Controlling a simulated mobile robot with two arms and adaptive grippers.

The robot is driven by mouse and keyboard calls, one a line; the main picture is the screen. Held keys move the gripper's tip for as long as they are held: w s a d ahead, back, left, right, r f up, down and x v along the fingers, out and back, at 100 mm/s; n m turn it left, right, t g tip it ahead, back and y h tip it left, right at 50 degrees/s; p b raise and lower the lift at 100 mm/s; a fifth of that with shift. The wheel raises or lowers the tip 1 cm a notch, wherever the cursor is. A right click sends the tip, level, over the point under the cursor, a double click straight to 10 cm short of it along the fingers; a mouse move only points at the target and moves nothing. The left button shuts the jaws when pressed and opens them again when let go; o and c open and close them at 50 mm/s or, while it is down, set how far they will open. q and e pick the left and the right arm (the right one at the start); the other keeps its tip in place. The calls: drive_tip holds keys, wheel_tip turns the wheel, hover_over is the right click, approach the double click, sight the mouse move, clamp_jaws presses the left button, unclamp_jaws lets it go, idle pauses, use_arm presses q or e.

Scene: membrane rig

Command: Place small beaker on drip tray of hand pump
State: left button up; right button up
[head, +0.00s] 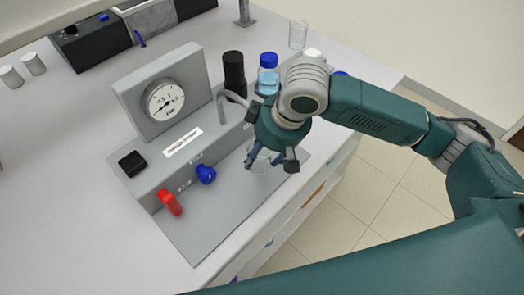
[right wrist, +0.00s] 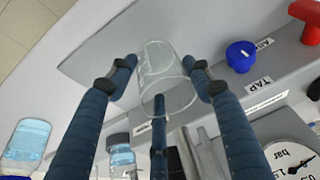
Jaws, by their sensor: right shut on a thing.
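The small beaker (head: 260,165) is clear glass and hard to see in the head view, low between the fingers of my right gripper (head: 269,161). The right wrist view shows the beaker (right wrist: 157,62) between the blue fingers of the gripper (right wrist: 160,75), which is shut on it. It is over the front right of a grey base plate (head: 213,222); I cannot tell whether it touches the plate. I cannot clearly make out the hand pump or its drip tray. My left gripper is not in view.
The grey rig carries a dial gauge (head: 166,101), a blue tap knob (head: 206,174), a red handle (head: 171,203) and a bent grey tube (head: 232,97). Behind are a black cylinder (head: 234,74), a blue-capped bottle (head: 268,74) and an empty glass (head: 298,34).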

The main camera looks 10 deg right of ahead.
drive_tip(key=shift+f, duration=0.1)
drive_tip(key=shift+s+f, duration=0.15)
drive_tip(key=shift+f, duration=0.35)
drive_tip(key=o, duration=1.3)
drive_tip(key=shift+s+d+f, duration=0.1)
drive_tip(key=shift+r, duration=0.2)
drive_tip(key=v, duration=1.3)
drive_tip(key=shift+w+r, duration=0.1)
drive_tip(key=shift+w, duration=0.25)
